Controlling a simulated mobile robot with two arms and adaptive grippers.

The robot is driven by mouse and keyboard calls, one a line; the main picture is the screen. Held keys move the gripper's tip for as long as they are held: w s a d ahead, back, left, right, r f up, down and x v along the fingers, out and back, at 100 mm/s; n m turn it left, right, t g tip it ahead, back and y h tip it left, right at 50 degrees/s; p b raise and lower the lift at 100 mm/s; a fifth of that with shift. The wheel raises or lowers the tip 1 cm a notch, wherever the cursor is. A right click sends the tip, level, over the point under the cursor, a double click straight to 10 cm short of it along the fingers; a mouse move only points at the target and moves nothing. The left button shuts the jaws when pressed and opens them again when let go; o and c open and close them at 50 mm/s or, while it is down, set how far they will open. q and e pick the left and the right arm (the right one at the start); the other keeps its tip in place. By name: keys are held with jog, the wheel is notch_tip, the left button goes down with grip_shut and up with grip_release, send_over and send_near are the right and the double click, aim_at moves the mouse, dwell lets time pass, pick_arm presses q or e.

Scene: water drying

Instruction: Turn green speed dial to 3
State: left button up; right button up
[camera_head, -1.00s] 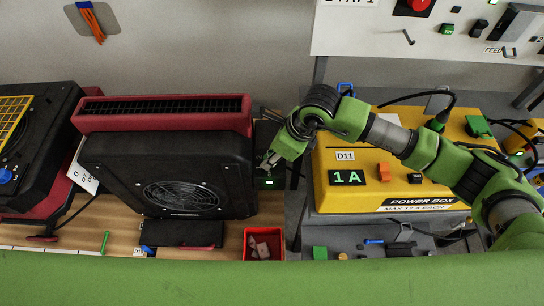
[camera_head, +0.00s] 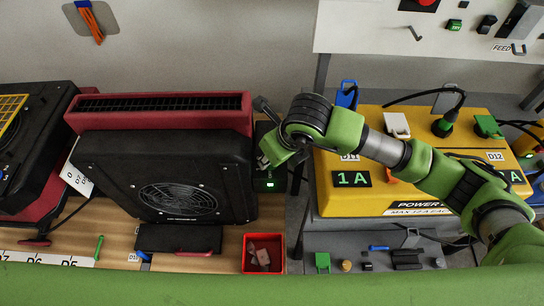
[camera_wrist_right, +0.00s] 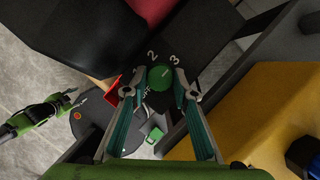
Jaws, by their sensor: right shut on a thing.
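The green speed dial (camera_wrist_right: 159,77) is a round knob on a dark panel in the right wrist view. White numerals 2 and 3 stand just above it. A pale mark on the dial points up and right, roughly toward the 3; I cannot tell if it lines up exactly. My right gripper (camera_wrist_right: 158,85) is shut on the dial, one finger on each side. In the head view my right gripper (camera_head: 270,158) reaches to the right side of the black fan unit (camera_head: 130,170), and the dial is hidden. My left gripper (camera_wrist_right: 70,97) shows small at the left of the wrist view.
The yellow power box (camera_head: 330,195) stands close to the right of my gripper. A red bin (camera_head: 249,262) with small parts sits below on the bench. A lit green switch (camera_head: 270,184) is just below my right gripper.

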jog(key=o, duration=1.1)
jog(key=v, duration=1.2)
